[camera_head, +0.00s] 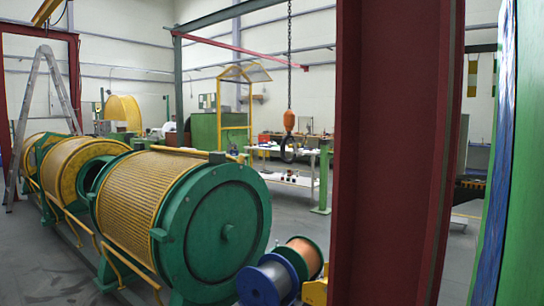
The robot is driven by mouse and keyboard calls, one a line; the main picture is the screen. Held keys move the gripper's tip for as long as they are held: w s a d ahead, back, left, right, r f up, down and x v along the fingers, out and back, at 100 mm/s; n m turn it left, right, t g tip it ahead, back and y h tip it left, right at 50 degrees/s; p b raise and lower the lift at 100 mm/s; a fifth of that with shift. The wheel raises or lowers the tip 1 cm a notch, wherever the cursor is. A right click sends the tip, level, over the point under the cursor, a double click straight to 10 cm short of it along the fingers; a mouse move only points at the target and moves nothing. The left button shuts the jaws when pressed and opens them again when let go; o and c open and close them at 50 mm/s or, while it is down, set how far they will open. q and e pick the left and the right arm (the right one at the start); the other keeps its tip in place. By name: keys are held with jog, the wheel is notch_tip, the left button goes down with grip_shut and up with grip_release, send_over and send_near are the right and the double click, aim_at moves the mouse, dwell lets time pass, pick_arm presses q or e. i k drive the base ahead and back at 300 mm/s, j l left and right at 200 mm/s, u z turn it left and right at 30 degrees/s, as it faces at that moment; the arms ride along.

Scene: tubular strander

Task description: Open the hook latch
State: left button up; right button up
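An orange hook block (289,121) hangs on a dark chain (289,50) right of the middle of the head view. Below it hangs a dark hook (288,152), in front of the white workbench. The hook is far off and small, so I cannot make out its latch or whether it is open. Neither of my grippers shows in this view.
A thick dark red steel column (390,150) stands close in front at right. A green-and-yellow strander drum (225,232) fills the lower left. Wire spools (268,283) stand beside it. A workbench (300,180) stands behind. A ladder (27,105) stands far left.

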aim_at(295, 145)
jog(key=i+j+z, duration=0.25)
jog(key=j+z, duration=0.25)
jog(key=i+j+z, duration=0.15)
jog(key=z, duration=0.3)
jog(key=j+z, duration=0.2)
jog(key=z, duration=0.3)
jog(key=i+j+z, duration=0.1)
jog(key=j+z, duration=0.15)
jog(key=z, duration=0.2)
jog(key=j+z, duration=0.25)
jog(key=z, duration=0.2)
